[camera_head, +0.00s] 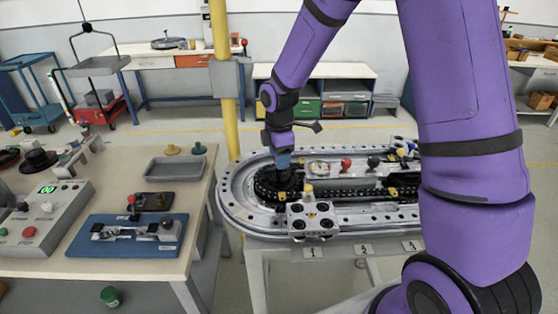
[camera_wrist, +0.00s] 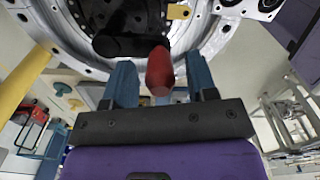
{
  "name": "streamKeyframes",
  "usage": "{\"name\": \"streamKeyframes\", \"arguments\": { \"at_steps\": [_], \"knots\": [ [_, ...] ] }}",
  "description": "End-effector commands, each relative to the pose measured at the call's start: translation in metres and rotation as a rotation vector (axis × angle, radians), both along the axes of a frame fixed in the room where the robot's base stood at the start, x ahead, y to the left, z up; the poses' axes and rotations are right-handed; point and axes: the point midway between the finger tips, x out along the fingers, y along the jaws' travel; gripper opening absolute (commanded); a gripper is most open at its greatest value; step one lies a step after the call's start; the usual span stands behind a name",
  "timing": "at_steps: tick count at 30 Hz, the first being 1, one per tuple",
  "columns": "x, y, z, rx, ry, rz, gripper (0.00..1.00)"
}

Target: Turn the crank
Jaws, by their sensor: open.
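The crank shows in the wrist view as a black arm (camera_wrist: 125,46) with a red handle (camera_wrist: 159,75) at its end. It sits at the curved end of the ring track (camera_head: 238,200). My gripper (camera_wrist: 160,68) has its two blue fingers spread, one on each side of the red handle. A gap shows on the left side; the right finger looks closer, and I cannot tell if it touches. In the head view my gripper (camera_head: 283,160) points down over the track's left end, and the crank there is mostly hidden behind it.
A wheeled carriage (camera_head: 312,219) stands on the track's front edge. Small knobs, one red (camera_head: 346,164), stand inside the ring. A yellow post (camera_head: 227,110) rises just behind the track's left end. A bench (camera_head: 190,225) with a control box (camera_head: 40,222) and a blue fixture (camera_head: 128,240) is at left.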

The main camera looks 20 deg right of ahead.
Motion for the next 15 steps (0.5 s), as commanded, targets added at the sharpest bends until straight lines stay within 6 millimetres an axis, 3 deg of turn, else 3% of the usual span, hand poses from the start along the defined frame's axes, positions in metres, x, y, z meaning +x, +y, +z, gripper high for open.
{"name": "streamKeyframes", "arguments": {
  "at_steps": [6,15],
  "knots": [
    [0.000,0.000,-0.016,0.000,0.000,-0.001,0.52],
    [0.000,0.000,-0.017,0.000,-0.001,-0.001,0.52]
  ]
}}
